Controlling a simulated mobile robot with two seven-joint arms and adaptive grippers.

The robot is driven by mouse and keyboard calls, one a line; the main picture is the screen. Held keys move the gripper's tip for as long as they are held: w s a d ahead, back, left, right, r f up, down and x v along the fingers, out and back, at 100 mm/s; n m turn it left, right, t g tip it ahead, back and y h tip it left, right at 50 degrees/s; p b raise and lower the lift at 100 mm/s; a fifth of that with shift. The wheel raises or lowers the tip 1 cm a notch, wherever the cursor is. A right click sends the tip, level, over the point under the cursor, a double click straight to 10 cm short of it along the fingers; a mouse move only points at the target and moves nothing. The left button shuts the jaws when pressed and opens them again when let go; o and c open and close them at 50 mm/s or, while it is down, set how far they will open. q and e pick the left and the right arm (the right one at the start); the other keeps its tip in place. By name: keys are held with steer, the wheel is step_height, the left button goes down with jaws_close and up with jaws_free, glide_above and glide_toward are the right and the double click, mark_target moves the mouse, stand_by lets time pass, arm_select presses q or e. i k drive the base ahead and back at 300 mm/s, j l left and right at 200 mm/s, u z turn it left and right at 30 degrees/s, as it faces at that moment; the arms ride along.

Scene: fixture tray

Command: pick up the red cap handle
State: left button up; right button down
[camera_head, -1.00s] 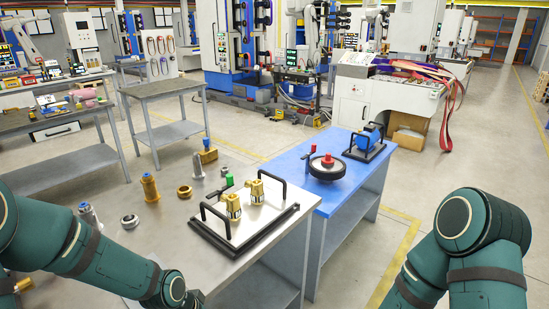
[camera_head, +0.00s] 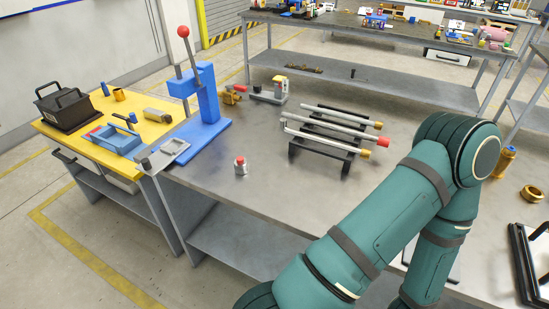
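Silver rods lie on a black rack (camera_head: 298,148) on the grey metal table. One rod has a red end cap (camera_head: 383,141); others have yellow end caps (camera_head: 366,154). A small grey cylinder with a red mark on top (camera_head: 240,163) stands alone on the table, left of the rack. A blue press (camera_head: 207,105) at the table's left end has a lever with a red knob (camera_head: 183,32). I cannot tell which of these red-topped things is the red cap handle. Neither of my grippers shows; one green arm of mine crosses the right side, in front of the table.
Small brass and grey fixtures sit behind the rods. An orange cylinder (camera_head: 505,161) and a brass ring (camera_head: 532,193) stand at right. The table front around the grey cylinder is clear.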

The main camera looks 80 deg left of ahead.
mark_target(241, 169)
steer(key=u, duration=2.75)
steer(key=j+z, duration=0.1)
steer(key=z, duration=0.3)
steer(key=j+z, duration=0.1)
steer(key=z, duration=0.35)
steer(key=j+z, duration=0.15)
steer(key=z, duration=0.25)
steer(key=j+z, duration=0.1)
steer(key=z, duration=0.35)
steer(key=k+j+z, duration=0.1)
steer(key=j+z, duration=0.3)
steer(key=k+j+z, duration=0.15)
steer(key=j+z, duration=0.25)
steer(key=k+j+z, duration=0.15)
steer(key=j, duration=0.3)
steer(key=k+j+z, duration=0.1)
steer(key=k+j, duration=0.3)
